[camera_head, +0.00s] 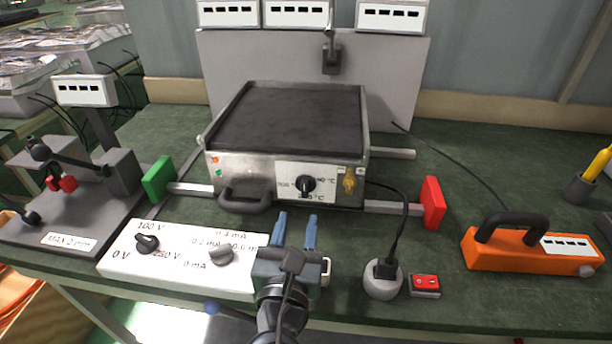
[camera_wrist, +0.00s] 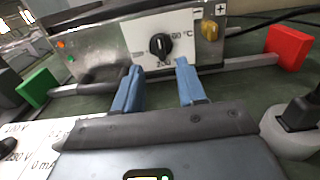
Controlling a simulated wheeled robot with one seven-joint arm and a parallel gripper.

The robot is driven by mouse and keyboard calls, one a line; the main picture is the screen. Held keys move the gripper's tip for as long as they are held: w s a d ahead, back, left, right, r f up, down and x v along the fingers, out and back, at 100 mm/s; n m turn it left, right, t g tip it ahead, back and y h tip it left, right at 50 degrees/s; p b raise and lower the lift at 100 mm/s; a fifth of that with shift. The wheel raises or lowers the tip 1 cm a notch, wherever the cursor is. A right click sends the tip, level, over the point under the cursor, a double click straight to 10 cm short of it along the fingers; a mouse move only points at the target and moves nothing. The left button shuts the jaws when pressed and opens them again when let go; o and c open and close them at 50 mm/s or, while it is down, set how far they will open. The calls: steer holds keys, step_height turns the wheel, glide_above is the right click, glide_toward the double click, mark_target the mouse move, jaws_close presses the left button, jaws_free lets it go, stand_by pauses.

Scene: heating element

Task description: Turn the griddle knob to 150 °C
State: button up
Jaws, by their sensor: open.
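The griddle (camera_head: 290,125) is a silver box with a dark flat top in the middle of the bench. Its black knob (camera_head: 306,186) sits on a white temperature dial plate on the front face. The knob (camera_wrist: 160,45) also shows in the wrist view, with partly readable °C markings around it. My gripper (camera_head: 296,217) has blue fingers, spread apart and empty. It is in front of and below the knob, not touching it. In the wrist view the fingertips (camera_wrist: 159,72) lie just below the knob, on either side of it.
A black handle (camera_head: 246,197) and a yellow terminal (camera_head: 349,181) flank the knob. A white panel with two knobs (camera_head: 185,262) lies at front left. A black plug in a round socket (camera_head: 383,281), a red switch (camera_head: 425,283) and an orange device (camera_head: 530,250) stand right.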

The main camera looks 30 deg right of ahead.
mark_target(304, 188)
steer(key=x, duration=0.8)
steer(key=shift+w+d+p, duration=0.1)
steer(key=shift+w+p, duration=0.05)
steer(key=shift+p, duration=0.15)
jaws_close()
